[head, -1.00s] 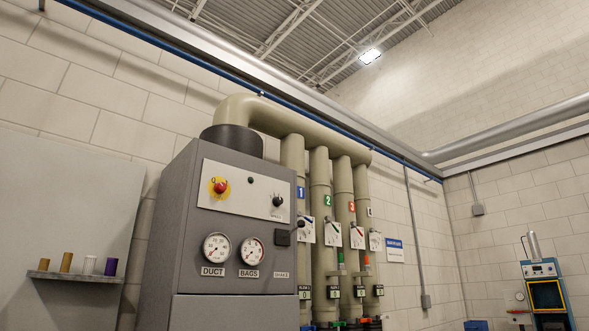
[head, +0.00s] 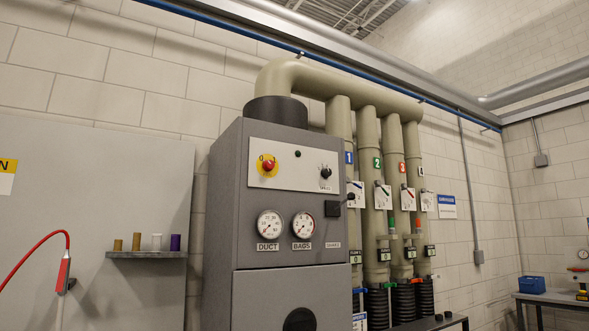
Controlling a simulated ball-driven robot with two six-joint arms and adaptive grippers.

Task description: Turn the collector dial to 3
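The collector is a tall grey cabinet (head: 225,220) in the middle of the head view. Its dial (head: 325,173) is a small black knob at the right of the white control panel (head: 290,185); the number it points to is too small to read. A red button on a yellow disc (head: 268,166) sits at the panel's left. Two round gauges, DUCT (head: 269,224) and BAGS (head: 303,225), are below. Neither of my grippers is in view.
Several beige pipes (head: 366,150) with numbered tags stand right of the cabinet. A small shelf (head: 147,254) with several small cylinders is on the left, beside a red hose (head: 40,240). A bench with a blue box (head: 531,285) is at the far right.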

